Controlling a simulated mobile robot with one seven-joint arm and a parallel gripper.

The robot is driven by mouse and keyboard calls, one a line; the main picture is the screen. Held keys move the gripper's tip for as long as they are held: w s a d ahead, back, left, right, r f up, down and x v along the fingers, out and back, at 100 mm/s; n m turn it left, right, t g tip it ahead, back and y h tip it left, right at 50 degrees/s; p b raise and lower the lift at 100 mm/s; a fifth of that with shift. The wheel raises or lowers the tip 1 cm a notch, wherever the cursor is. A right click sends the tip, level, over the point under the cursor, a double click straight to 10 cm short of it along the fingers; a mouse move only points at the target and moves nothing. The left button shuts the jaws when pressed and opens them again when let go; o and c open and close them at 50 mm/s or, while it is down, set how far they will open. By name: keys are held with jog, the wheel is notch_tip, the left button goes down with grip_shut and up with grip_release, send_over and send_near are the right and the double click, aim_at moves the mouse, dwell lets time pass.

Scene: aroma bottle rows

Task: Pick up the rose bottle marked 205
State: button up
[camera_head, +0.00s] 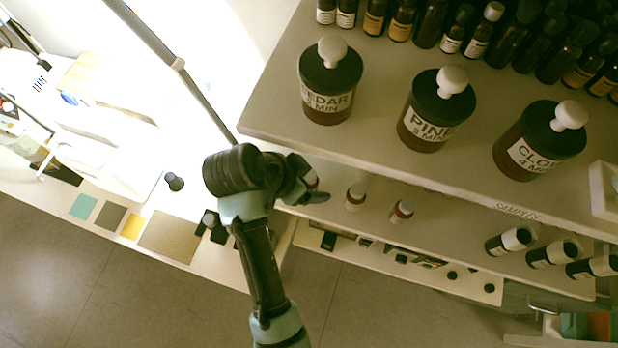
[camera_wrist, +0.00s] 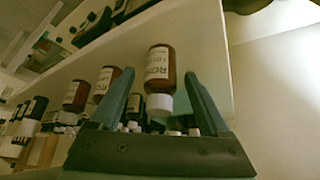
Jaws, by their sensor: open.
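My gripper (camera_head: 313,181) is open at the left end of the lower shelf, and its two fingers also show in the wrist view (camera_wrist: 160,74). A brown bottle with a white cap and a label reading ROSE (camera_wrist: 160,66) appears between the fingers, apart from both. It looks upside down in this view. The number on its label is too blurred to read. In the head view this bottle is mostly hidden by my gripper. Two similar white-capped bottles stand to its right, a middle one (camera_head: 355,198) and a right one (camera_head: 402,212), with their numbers unreadable.
The upper shelf (camera_head: 265,110) overhangs the lower shelf, bearing large jars marked CEDAR (camera_head: 329,82), PINE (camera_head: 434,112) and a partly readable CLO (camera_head: 538,142). Clear shelf lies between.

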grip_shut()
dwell(0.3)
jog(key=shift+r, duration=0.1)
